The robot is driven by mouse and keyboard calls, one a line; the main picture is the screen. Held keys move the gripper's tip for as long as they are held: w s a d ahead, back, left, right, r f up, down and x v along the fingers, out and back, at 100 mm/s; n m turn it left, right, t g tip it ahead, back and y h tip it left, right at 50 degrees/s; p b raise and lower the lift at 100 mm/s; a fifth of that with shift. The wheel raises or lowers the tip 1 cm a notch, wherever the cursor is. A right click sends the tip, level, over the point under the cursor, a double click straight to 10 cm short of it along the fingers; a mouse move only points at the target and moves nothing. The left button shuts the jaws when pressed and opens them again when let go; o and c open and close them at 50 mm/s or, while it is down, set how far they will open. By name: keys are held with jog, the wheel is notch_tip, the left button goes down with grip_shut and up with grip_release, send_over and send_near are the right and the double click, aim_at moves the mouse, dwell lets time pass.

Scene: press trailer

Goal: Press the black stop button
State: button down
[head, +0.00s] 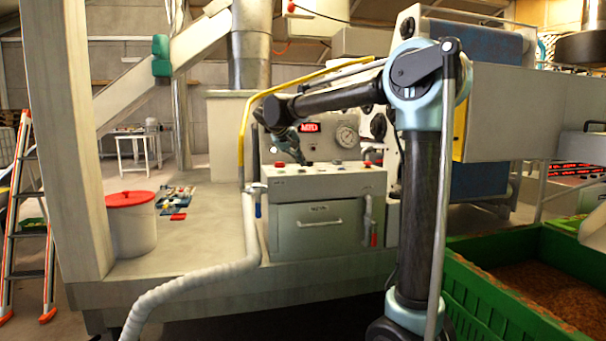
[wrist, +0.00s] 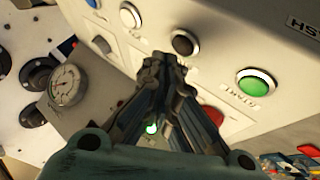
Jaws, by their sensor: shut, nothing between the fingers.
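The black button (wrist: 185,42), dark with a pale ring, sits on the light control panel (wrist: 225,35) in the wrist view; its label is not readable. My gripper (wrist: 161,62) is shut and empty, its fingertips close beside the black button in the picture. I cannot tell whether they touch the panel. In the head view my gripper (head: 302,159) points down over the console (head: 340,183), and the buttons there are too small to tell apart.
A round gauge (head: 346,137) is behind the console. A yellow pipe (head: 245,128) stands left of my gripper.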

jog(key=shift+f, duration=0.1)
dwell(0.4)
jog(key=shift+s+f, duration=0.1)
jog(key=shift+f, duration=0.15)
jog(key=shift+f, duration=0.4)
dwell(0.8)
jog(key=shift+r, duration=0.8)
jog(key=shift+r, duration=2.5)
